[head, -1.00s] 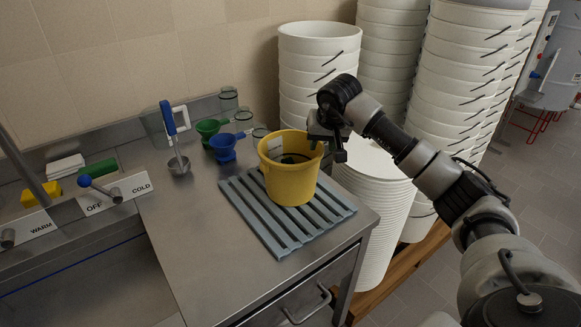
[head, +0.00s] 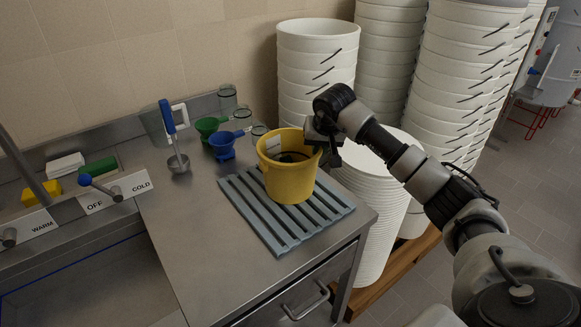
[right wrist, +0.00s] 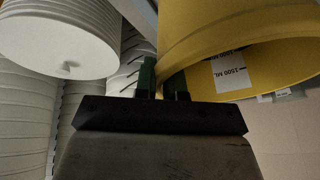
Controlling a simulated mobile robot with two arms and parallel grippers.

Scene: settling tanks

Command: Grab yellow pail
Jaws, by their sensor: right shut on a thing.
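The yellow pail (head: 290,180) stands upright on a grey slatted rack (head: 262,213) on the steel counter. My right gripper (head: 322,143) is at the pail's right rim, shut on its wall. In the right wrist view the gripper's fingers (right wrist: 162,82) pinch the edge of the yellow pail (right wrist: 195,40), and a white "1500 ML" label shows on the pail. My left gripper is in no view.
Tall stacks of white buckets (head: 318,62) stand behind and to the right of the counter. Green (head: 208,126) and blue (head: 223,144) funnels, glass jars (head: 228,99) and a blue-handled ladle (head: 177,160) are behind and left. A sink (head: 90,285) lies at the front left.

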